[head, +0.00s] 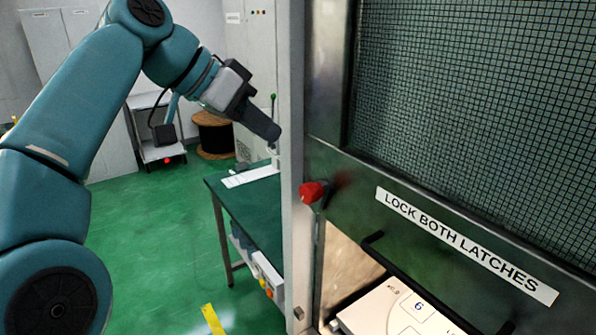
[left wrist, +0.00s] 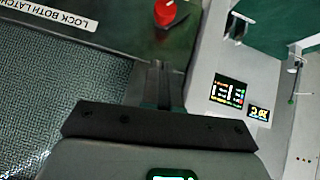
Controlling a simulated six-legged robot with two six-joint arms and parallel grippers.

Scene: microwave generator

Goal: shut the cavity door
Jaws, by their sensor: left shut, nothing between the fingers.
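The cavity door (head: 350,178) fills the right of the head view, with a dark mesh window (head: 470,110) and a "LOCK BOTH LATCHES" label (head: 465,243). A lit opening shows below its lower edge; I cannot tell how far the door stands from its frame. A red latch knob (head: 313,192) is at the door's left edge; it also shows in the left wrist view (left wrist: 165,14). A black handle bar (head: 420,280) runs along the lower part. My left gripper (head: 272,133) is shut and empty, left of the pale frame post and above the knob. My right gripper is out of view.
The pale frame post (head: 293,150) stands between my left gripper and the door. A green-topped bench (head: 250,205) is behind the post. A cable reel (head: 213,135) stands farther back.

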